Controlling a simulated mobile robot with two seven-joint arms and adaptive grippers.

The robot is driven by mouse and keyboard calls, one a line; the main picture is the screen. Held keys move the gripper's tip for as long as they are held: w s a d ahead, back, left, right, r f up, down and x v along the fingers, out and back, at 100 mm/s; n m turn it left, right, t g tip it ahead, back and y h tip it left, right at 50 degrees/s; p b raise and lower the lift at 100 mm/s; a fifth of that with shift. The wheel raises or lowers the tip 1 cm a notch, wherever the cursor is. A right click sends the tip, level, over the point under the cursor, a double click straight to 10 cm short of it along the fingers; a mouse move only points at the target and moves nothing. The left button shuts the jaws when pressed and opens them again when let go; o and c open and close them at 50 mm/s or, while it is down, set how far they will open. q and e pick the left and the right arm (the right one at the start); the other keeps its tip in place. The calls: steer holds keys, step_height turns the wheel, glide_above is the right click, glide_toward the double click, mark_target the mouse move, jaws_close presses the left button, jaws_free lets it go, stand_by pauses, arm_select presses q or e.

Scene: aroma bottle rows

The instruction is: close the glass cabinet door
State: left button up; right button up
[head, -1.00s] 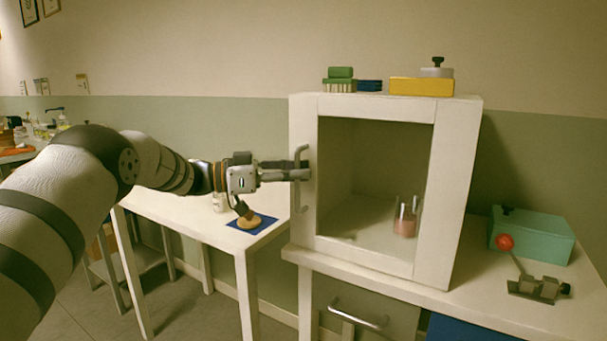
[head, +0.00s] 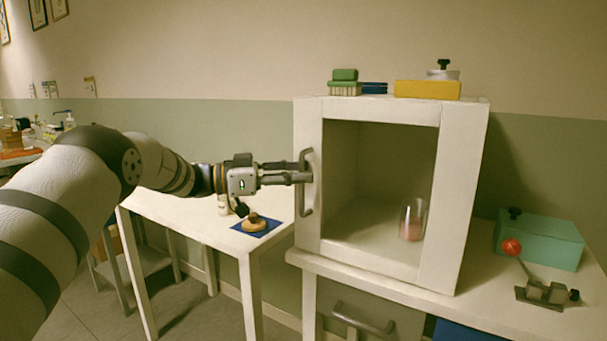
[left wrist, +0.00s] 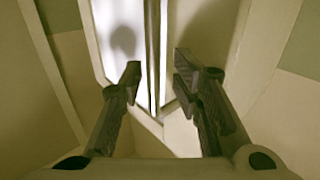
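The white cabinet (head: 473,190) stands on the white bench in the head view. Its glazed front door (head: 345,260) looks flush or nearly flush with the body; I cannot tell whether a small gap remains. The grey door handle (head: 306,204) is an upright bar on the door's left side. My left gripper (head: 303,177) is at the handle. In the left wrist view, the fingers of my left gripper (left wrist: 158,68) are apart, with the upright handle bar (left wrist: 153,40) between or just beyond them. Contact with the bar is unclear. My right gripper is not in view.
A glass with pink contents (head: 412,222) stands inside the cabinet. A teal box (head: 540,242) is on the bench at right. A white side table (head: 180,212) stands at left, below my arm.

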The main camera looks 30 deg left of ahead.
arm_select(q)
steer(key=v, duration=1)
steer(key=shift+s+a, duration=0.25)
steer(key=shift+s, duration=0.05)
